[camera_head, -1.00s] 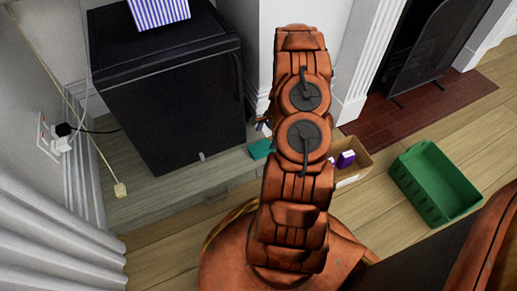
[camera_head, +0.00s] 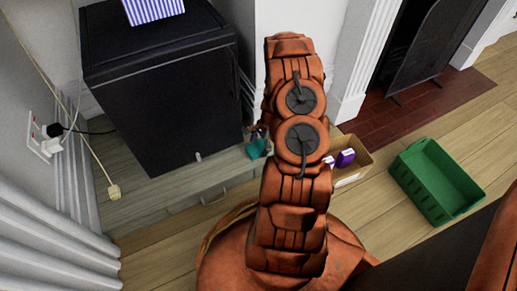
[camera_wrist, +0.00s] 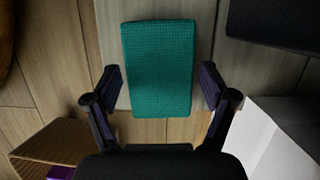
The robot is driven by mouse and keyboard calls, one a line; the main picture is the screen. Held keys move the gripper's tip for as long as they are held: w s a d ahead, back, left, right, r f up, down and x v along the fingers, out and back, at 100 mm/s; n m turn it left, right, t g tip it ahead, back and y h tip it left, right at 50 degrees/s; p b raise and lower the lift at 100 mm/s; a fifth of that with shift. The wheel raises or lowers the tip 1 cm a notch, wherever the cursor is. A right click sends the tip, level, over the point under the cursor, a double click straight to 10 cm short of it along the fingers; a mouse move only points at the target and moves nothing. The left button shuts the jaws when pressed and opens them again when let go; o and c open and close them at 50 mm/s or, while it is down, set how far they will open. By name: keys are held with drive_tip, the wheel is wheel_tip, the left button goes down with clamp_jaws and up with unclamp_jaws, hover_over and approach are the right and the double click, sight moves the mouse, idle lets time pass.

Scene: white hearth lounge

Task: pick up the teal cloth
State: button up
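The teal cloth (camera_wrist: 158,60) is a flat, textured, folded rectangle lying on a pale wood surface. In the head view the cloth (camera_head: 257,149) shows as a small teal patch just left of my arm, beside the black fridge. My gripper (camera_wrist: 161,88) is open and empty in the wrist view, with one dark finger on each side of the cloth's near part. I cannot tell how high the fingers are above the cloth. In the head view my arm hides most of the gripper.
The black fridge (camera_head: 165,95) stands close left of the cloth, with a striped item on top. A cardboard box (camera_head: 352,170) with purple-and-white items is right of my arm. A green crate (camera_head: 436,180) stands farther right. A white wall corner is behind.

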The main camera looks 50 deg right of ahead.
sight(256, 148)
drive_tip(key=c, duration=0.8)
drive_tip(key=shift+o, duration=0.2)
drive_tip(key=shift+r, duration=0.15)
drive_tip(key=shift+r+p, duration=0.3)
wheel_tip(256, 148, up, 3)
drive_tip(key=shift+s+r+p, duration=0.1)
drive_tip(key=shift+r+p, duration=0.1)
drive_tip(key=shift+p, duration=0.85)
drive_tip(key=s+a+p, duration=0.3)
drive_tip(key=s+p, duration=0.1)
drive_tip(key=s, duration=1.1)
drive_tip(key=shift+s+a+r, duration=0.2)
drive_tip(key=shift+a+r, duration=0.15)
drive_tip(key=shift+a, duration=0.05)
drive_tip(key=o, duration=0.5)
drive_tip(key=c, duration=0.4)
